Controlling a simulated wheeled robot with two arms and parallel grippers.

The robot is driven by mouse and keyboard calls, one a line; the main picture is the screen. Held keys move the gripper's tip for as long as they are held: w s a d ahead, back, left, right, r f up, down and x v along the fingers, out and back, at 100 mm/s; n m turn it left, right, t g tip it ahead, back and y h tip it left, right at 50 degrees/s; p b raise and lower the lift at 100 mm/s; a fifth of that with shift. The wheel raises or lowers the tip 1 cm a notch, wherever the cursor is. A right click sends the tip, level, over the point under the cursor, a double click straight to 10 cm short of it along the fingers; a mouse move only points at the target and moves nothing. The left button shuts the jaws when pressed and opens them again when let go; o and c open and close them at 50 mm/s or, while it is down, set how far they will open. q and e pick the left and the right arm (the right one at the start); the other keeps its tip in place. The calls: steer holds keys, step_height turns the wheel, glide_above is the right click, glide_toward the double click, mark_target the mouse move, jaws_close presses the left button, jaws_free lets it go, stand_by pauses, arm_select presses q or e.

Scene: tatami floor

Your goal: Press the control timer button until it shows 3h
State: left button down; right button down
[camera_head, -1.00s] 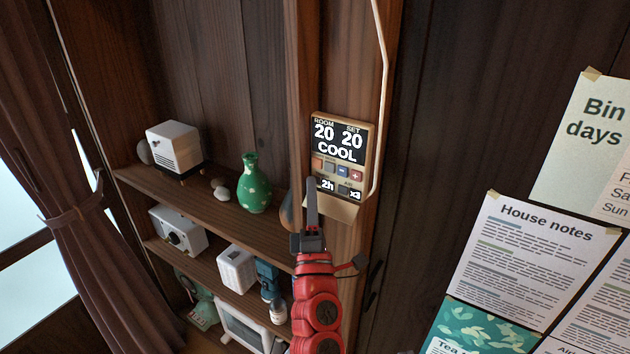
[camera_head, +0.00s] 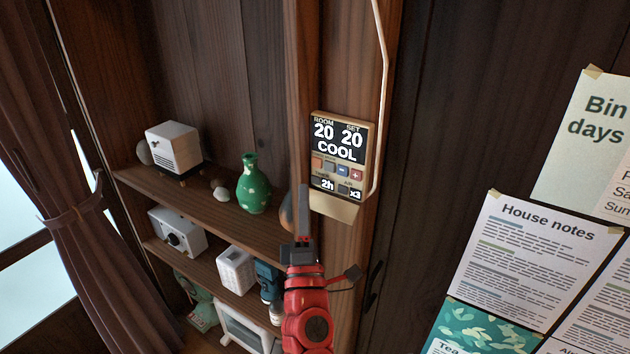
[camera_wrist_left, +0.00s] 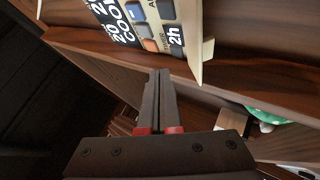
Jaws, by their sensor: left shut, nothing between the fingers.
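The control panel (camera_head: 340,155) is fixed to a wooden post and reads room 20, set 20, COOL. Its lower row shows a timer reading of 2h (camera_head: 327,184) and x3 (camera_head: 354,194). Small buttons sit between the screen and that row. My left gripper (camera_head: 304,188) is shut and empty, with its tip just left of and below the panel, apart from it. In the left wrist view, the shut fingers (camera_wrist_left: 160,75) point up toward the panel (camera_wrist_left: 150,25), and the 2h reading lies just beyond their tips. My right gripper is not in view.
A white cable (camera_head: 384,100) runs down the panel's right side. Shelves to the left hold a green vase (camera_head: 253,186), a white box-shaped device (camera_head: 174,148) and other small items. Paper notices (camera_head: 520,255) hang on the wall at right.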

arm_select(q)
steer(key=shift+s+a, duration=0.55)
steer(key=shift+s, duration=0.2)
steer(key=shift+s+a, duration=0.55)
steer(key=shift+s, duration=0.15)
stand_by(2.1)
